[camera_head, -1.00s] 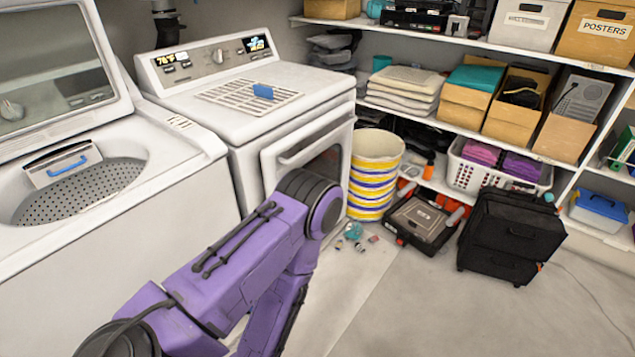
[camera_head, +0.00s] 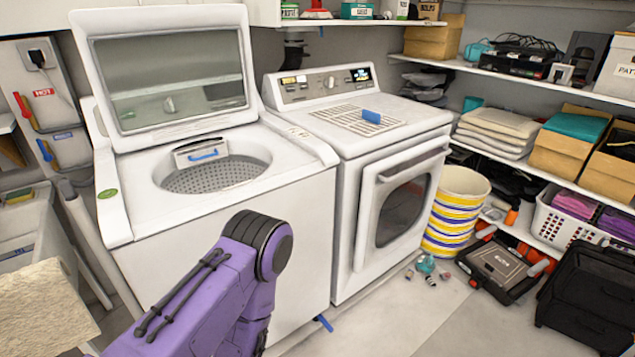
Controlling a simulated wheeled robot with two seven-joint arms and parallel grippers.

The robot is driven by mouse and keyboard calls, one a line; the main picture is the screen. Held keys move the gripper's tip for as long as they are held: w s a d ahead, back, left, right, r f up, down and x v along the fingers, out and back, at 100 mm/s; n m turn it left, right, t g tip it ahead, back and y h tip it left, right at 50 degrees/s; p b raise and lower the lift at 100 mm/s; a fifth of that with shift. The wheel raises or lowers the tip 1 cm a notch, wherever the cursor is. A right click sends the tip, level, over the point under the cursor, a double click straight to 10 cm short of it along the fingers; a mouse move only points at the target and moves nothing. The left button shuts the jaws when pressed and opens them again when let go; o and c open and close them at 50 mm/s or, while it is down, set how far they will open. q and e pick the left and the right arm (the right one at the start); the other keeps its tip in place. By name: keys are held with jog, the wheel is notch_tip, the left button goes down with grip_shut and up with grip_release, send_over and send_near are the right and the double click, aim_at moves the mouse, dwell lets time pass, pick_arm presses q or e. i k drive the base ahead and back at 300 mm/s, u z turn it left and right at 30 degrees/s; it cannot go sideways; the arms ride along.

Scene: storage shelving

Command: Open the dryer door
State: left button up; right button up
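The white dryer (camera_head: 310,85) stands right of the open-lidded washer. Its front door (camera_head: 368,215) has a dark oval window (camera_head: 402,212) and a long handle bar (camera_head: 412,165) along its top edge. The door looks shut against the dryer front, and its whole face is visible. A purple arm of mine (camera_head: 205,305) rises from the bottom of the view in front of the washer, apart from the dryer. No gripper fingers show for either arm.
The top-load washer (camera_head: 118,215) has its lid (camera_head: 170,75) raised. A striped bucket (camera_head: 458,212), small items (camera_head: 427,268) and a black toolbox (camera_head: 498,265) stand right of the dryer. Black drawers (camera_head: 590,300) are farther right. Floor (camera_head: 400,315) before the dryer is mostly clear.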

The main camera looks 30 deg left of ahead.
aim_at(398, 192)
jog(key=u, duration=0.4)
jog(key=i, duration=1)
jog(key=z, duration=0.8)
jog(key=i, duration=0.2)
jog(key=z, duration=0.3)
